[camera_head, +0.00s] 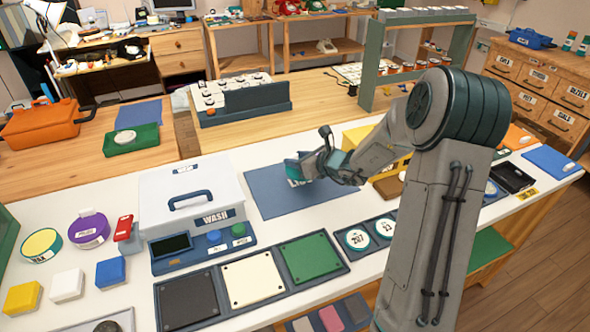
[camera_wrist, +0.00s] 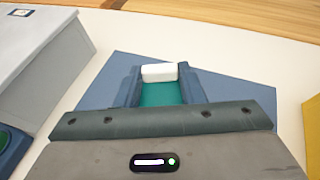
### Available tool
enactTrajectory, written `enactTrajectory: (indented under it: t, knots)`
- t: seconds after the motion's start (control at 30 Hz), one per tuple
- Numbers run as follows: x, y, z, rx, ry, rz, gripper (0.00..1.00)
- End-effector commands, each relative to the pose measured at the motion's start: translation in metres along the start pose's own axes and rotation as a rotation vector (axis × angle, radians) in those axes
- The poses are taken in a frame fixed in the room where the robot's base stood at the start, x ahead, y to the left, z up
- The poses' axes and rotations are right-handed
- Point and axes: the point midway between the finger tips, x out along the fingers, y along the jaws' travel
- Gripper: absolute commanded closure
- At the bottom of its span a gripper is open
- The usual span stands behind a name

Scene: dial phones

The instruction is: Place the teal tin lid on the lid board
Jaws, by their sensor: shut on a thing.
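My gripper (camera_head: 300,168) is over the flat blue board (camera_head: 268,192), which I take to be the lid board. A white label on this board is partly hidden by the gripper. In the wrist view the gripper (camera_wrist: 160,88) is shut on a teal thing (camera_wrist: 162,94), which I take to be the teal tin lid. A white block shows at its far end, between the blue fingers. Most of the lid is hidden by the gripper. The blue board (camera_wrist: 240,92) spreads beneath it, and I cannot tell whether the lid touches it.
The white WASH box (camera_head: 190,192) stands left of the board. A yellow box (camera_head: 365,137) is to the right. Two round numbered discs (camera_head: 357,238) and a tray of coloured panels (camera_head: 253,277) lie in front. A purple tin (camera_head: 90,230) is at far left.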

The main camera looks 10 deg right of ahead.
Motion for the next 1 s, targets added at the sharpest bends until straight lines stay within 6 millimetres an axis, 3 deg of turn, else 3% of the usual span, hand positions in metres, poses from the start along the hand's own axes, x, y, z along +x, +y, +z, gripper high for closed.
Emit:
enactTrajectory:
  t: [0.23,0.5,0.93,0.97,1.0]
  knots:
    - [0.018,-0.004,-0.006,0.001,0.001,0.001,0.87]
    - [0.031,-0.004,-0.038,0.003,0.0,0.001,0.87]
    - [0.033,-0.004,-0.044,0.0,0.0,0.0,0.87]
    - [0.033,-0.004,-0.043,0.0,0.0,0.0,0.59]
    - [0.033,-0.004,-0.042,0.0,0.0,0.0,0.48]
